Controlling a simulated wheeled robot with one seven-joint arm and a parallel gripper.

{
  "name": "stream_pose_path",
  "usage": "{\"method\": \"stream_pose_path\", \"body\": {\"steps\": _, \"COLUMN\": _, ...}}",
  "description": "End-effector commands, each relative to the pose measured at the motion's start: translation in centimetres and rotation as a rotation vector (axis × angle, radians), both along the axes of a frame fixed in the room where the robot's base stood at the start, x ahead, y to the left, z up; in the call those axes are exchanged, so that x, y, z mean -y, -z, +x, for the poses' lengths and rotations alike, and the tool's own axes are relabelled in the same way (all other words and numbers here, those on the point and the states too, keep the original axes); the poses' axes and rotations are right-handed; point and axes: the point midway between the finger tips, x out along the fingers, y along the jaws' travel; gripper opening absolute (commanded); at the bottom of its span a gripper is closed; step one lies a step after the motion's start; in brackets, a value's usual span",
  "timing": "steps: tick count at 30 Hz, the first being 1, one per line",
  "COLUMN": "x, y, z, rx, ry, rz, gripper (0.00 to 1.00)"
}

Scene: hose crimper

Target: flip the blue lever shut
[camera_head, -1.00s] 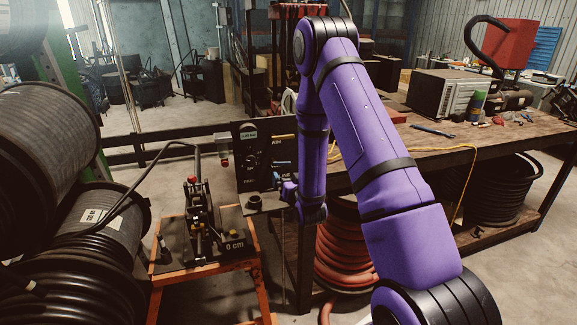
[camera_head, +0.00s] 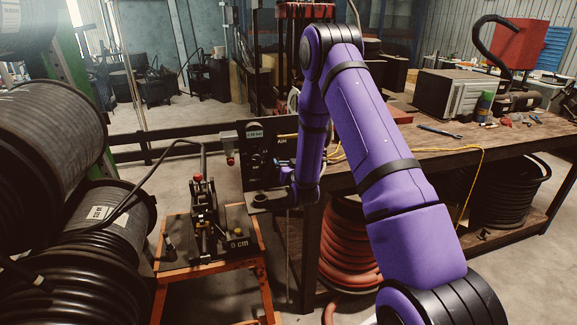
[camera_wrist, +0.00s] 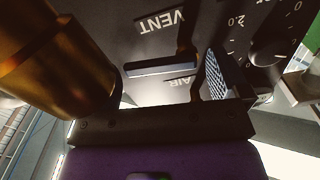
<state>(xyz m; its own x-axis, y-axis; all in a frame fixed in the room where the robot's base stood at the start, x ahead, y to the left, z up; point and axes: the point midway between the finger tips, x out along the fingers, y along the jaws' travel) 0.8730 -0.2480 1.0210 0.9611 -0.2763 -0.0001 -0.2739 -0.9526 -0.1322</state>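The dark control panel (camera_head: 256,150) stands left of my forearm in the head view. My gripper (camera_head: 284,178) is against the panel's right part, and my arm hides most of the lever area there. In the wrist view the panel appears upside down, with the words VENT and AIR. The blue lever (camera_wrist: 160,67) shows as a dull blue-grey bar between these words, lying level in the picture. My gripper (camera_wrist: 165,90) looks open, with one ridged finger pad to the right of the bar. The other finger is hidden at left. I cannot tell whether the gripper touches the lever.
A brass-coloured cylinder (camera_wrist: 50,65) is close at the left in the wrist view. A round knob (camera_wrist: 268,52) with numbers is at the right. The crimper (camera_head: 203,225) stands on an orange-framed stand left of the panel. The workbench (camera_head: 450,150) is to the right.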

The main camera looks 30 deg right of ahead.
Motion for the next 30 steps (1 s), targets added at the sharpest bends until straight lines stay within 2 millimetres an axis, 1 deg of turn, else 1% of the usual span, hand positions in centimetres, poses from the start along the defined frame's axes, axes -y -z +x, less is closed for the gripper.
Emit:
{"method": "stream_pose_path", "body": {"steps": 1, "x": 0.0, "y": 0.01, "z": -0.01, "rx": 0.0, "ry": 0.0, "rz": 0.0, "gripper": 0.82}}
{"method": "stream_pose_path", "body": {"steps": 2, "x": 0.0, "y": 0.01, "z": -0.01, "rx": 0.0, "ry": 0.0, "rz": 0.0, "gripper": 0.75}}
{"method": "stream_pose_path", "body": {"steps": 3, "x": 0.01, "y": 0.01, "z": -0.01, "rx": 0.0, "ry": 0.0, "rz": 0.0, "gripper": 0.66}}
{"method": "stream_pose_path", "body": {"steps": 5, "x": 0.02, "y": 0.01, "z": -0.03, "rx": 0.0, "ry": 0.001, "rz": 0.0, "gripper": 0.54}}
{"method": "stream_pose_path", "body": {"steps": 9, "x": 0.01, "y": -0.03, "z": -0.04, "rx": -0.004, "ry": 0.001, "rz": -0.014, "gripper": 0.54}}
{"method": "stream_pose_path", "body": {"steps": 16, "x": 0.07, "y": -0.32, "z": -0.08, "rx": -0.04, "ry": 0.002, "rz": -0.135, "gripper": 0.54}}
{"method": "stream_pose_path", "body": {"steps": 24, "x": 0.19, "y": -0.32, "z": -0.13, "rx": -0.044, "ry": 0.004, "rz": -0.144, "gripper": 0.54}}
{"method": "stream_pose_path", "body": {"steps": 25, "x": 0.2, "y": -0.31, "z": -0.13, "rx": -0.044, "ry": 0.004, "rz": -0.144, "gripper": 0.82}}
{"method": "stream_pose_path", "body": {"steps": 26, "x": 0.18, "y": -0.31, "z": -0.14, "rx": -0.044, "ry": 0.004, "rz": -0.144, "gripper": 0.89}}
{"method": "stream_pose_path", "body": {"steps": 27, "x": 0.18, "y": -0.33, "z": -0.12, "rx": -0.044, "ry": 0.004, "rz": -0.143, "gripper": 0.98}}
{"method": "stream_pose_path", "body": {"steps": 28, "x": 0.16, "y": -0.33, "z": -0.12, "rx": -0.044, "ry": 0.004, "rz": -0.143, "gripper": 1.0}}
{"method": "stream_pose_path", "body": {"steps": 30, "x": 0.11, "y": -0.34, "z": -0.1, "rx": -0.043, "ry": 0.003, "rz": -0.144, "gripper": 1.0}}
